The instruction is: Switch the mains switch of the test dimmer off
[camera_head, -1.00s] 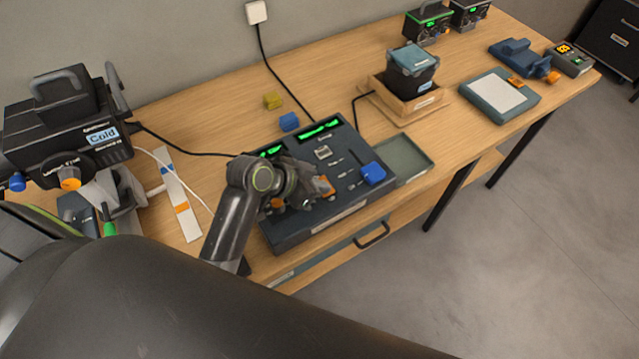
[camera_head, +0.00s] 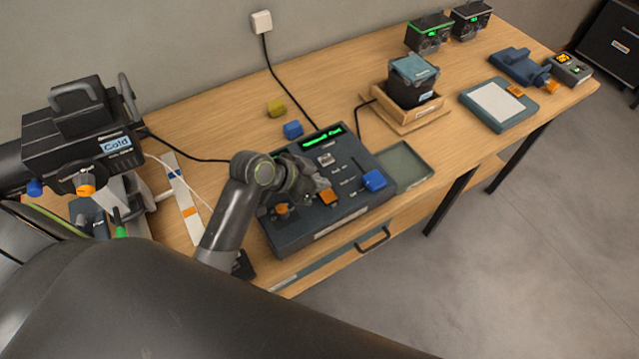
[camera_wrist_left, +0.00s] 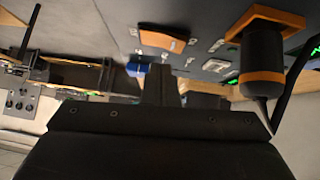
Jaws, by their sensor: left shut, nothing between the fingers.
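A dark console (camera_head: 345,215) with a green-lit display (camera_head: 322,136) sits on the bench. On its near part is an orange rocker (camera_head: 328,197), also in the left wrist view (camera_wrist_left: 163,38). A dark knob with an orange base (camera_head: 282,211) is to its left; it looms at right in the wrist view (camera_wrist_left: 262,60). A blue cap (camera_head: 374,181) sits on the right side. I cannot read which control is labelled mains. My left gripper (camera_head: 319,185) is shut and empty, just above the panel and behind the orange rocker. It hides part of the panel. My right gripper is not in view.
A shallow tray (camera_head: 420,160) adjoins the console's right side. Blue (camera_head: 293,130) and yellow (camera_head: 277,108) blocks lie behind it. A lamp labelled Cold (camera_head: 78,135) stands at left. A wooden box (camera_head: 438,108) holds a dark unit at back right.

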